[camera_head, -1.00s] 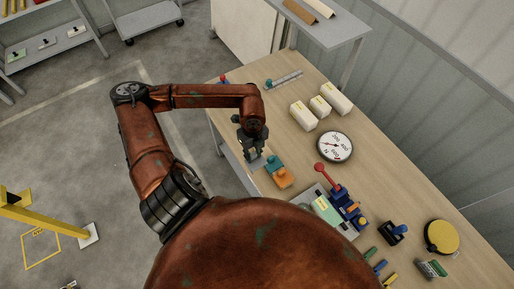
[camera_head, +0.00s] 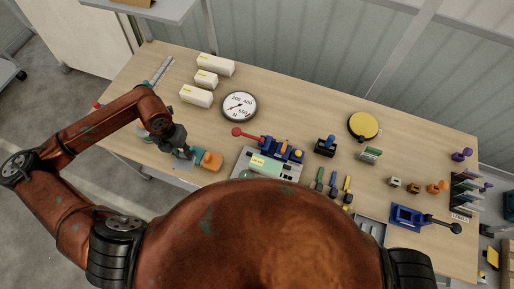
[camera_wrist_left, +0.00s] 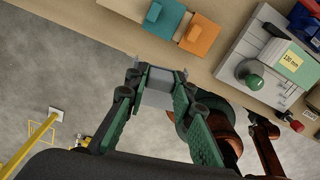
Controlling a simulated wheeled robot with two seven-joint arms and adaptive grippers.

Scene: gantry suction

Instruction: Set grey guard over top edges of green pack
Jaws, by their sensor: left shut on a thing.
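My left gripper (camera_head: 178,150) is shut on the grey guard (camera_wrist_left: 158,88), a small grey piece between the fingertips in the left wrist view. The guard appears beside the table's near edge, with floor behind it in that view. The green pack (camera_wrist_left: 164,17) is a teal-green block on the table, apart from the guard. In the head view the green pack is small and partly hidden beside the gripper. An orange pack (camera_wrist_left: 199,35) stands right next to it and also shows in the head view (camera_head: 209,160). My right gripper is out of view.
A grey fixture (camera_head: 262,167) with a red-handled blue clamp stands right of the packs. A round dial (camera_head: 239,106), white boxes (camera_head: 197,96) and a ruler (camera_head: 161,71) lie farther back. The table between dial and packs is clear.

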